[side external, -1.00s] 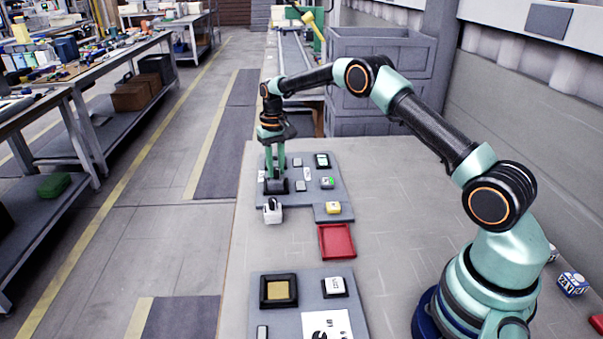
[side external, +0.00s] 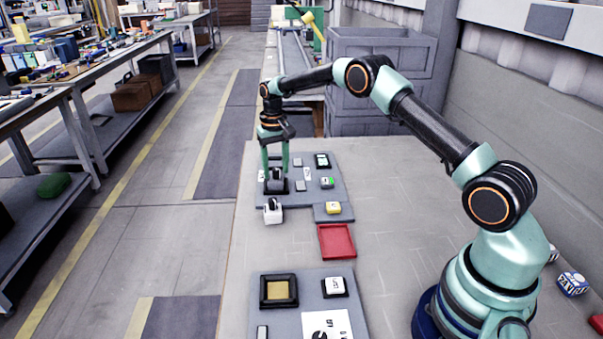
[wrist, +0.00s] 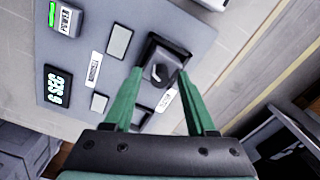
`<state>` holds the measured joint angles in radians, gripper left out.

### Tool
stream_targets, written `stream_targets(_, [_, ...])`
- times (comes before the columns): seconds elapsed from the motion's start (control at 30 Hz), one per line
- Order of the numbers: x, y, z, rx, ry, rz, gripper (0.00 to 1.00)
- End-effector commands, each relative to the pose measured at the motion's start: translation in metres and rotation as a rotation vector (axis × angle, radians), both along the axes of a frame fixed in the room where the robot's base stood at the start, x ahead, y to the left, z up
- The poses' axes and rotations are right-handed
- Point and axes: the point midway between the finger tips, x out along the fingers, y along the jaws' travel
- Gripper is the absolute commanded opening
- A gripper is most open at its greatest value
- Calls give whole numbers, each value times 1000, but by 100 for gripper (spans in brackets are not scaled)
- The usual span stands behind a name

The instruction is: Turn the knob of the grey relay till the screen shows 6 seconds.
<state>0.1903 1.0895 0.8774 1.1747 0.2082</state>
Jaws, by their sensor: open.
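The dark grey relay (side external: 277,188) sits on the grey panel (side external: 330,190), and its rounded knob (wrist: 161,70) shows in the wrist view. My gripper (wrist: 160,76) is open, with one green finger on either side of the knob and visible gaps between. It also shows over the relay in the side view (side external: 276,171). The small black screen (wrist: 57,87) on the panel reads "6 SEC" in green-white digits in the wrist view. In the side view the screen (side external: 322,160) is too small to read.
A white block with a dark loop (side external: 272,212) stands at the panel's near left edge. A yellow-topped button (side external: 333,208) and a red tray (side external: 337,241) lie nearer the camera. Another panel (side external: 306,300) is in front.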

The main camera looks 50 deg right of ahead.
Motion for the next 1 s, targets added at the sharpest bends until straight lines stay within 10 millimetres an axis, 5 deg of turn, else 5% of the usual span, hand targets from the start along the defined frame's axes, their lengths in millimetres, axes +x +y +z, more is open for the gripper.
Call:
stream_targets(0.17, [1,0,16,0,-3,0,56])
stream_targets(0.63, [1,0,103,-1,-4,0,56])
stream_targets(1.0, [0,0,121,0,-1,0,56])
